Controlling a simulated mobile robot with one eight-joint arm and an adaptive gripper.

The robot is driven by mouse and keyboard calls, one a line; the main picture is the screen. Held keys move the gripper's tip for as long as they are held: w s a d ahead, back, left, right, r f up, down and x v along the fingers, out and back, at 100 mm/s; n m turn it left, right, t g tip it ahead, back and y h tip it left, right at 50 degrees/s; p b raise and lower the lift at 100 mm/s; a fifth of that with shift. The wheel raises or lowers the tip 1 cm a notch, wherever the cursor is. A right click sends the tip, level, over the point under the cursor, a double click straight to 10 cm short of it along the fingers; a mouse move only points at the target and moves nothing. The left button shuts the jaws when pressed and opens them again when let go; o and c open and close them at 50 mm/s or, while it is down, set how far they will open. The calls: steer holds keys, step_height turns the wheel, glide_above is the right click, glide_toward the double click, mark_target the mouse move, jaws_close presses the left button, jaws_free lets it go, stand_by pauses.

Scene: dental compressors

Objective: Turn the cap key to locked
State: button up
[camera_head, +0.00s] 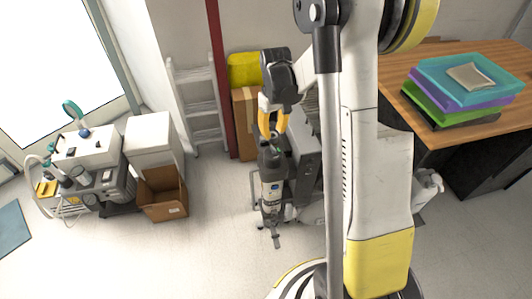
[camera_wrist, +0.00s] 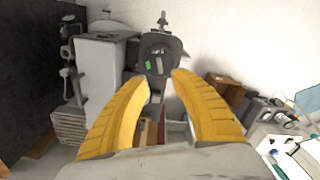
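My gripper (camera_head: 274,131) has two yellow fingers pointing down over a dark grey upright cylinder unit (camera_head: 271,188) with a pale label. In the wrist view my gripper (camera_wrist: 163,80) is open, with a clear gap between the fingertips. The unit's dark top (camera_wrist: 160,45) shows beyond that gap, with a small green mark (camera_wrist: 150,66) on it. I cannot make out the cap key for certain, nor its setting. No hold on anything is visible.
A grey cabinet (camera_head: 306,150) stands close beside the unit. A cardboard box (camera_head: 162,195), a white cabinet (camera_head: 150,138) and a dental cart (camera_head: 92,160) stand left. A wooden table (camera_head: 445,55) with coloured trays (camera_head: 462,78) is at right. Floor at lower left is clear.

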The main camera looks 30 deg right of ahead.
mark_target(273, 148)
step_height(273, 148, down, 8)
steer(key=b, duration=0.2)
steer(key=shift+f+b, duration=0.25)
steer(key=shift+b, duration=0.15)
steer(key=shift+c, duration=0.4)
jaws_close()
